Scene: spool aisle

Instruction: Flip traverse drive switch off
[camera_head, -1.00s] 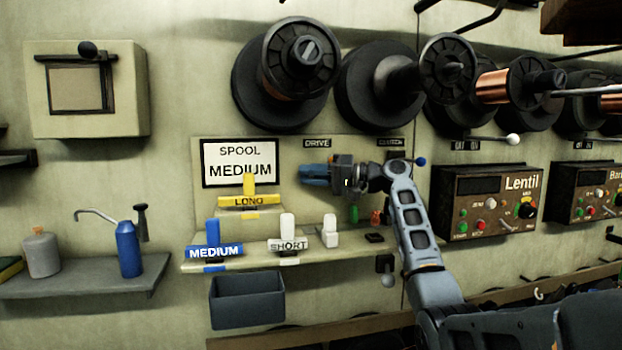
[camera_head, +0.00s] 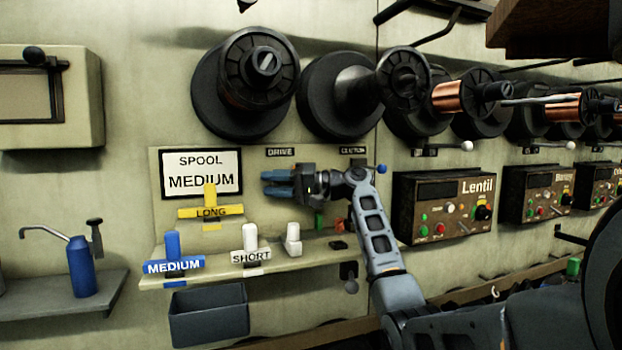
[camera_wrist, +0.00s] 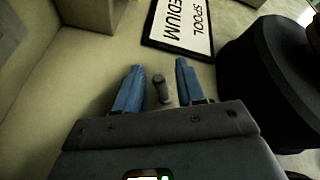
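The DRIVE label (camera_head: 280,152) is on the pale wall panel, right of the SPOOL MEDIUM sign (camera_head: 201,173). My gripper (camera_head: 277,183) is just below that label, its blue fingers pointing left in the head view. In the wrist view my gripper (camera_wrist: 158,72) has its two blue fingers apart. A short dark lever with a rounded end (camera_wrist: 160,88), which looks like the drive switch, shows between them without visible contact. In the head view this lever is hidden behind my gripper. Its on or off position cannot be told.
Large black spools (camera_head: 245,85) jut out above the panel. The Lentil control box (camera_head: 444,205) is at right.

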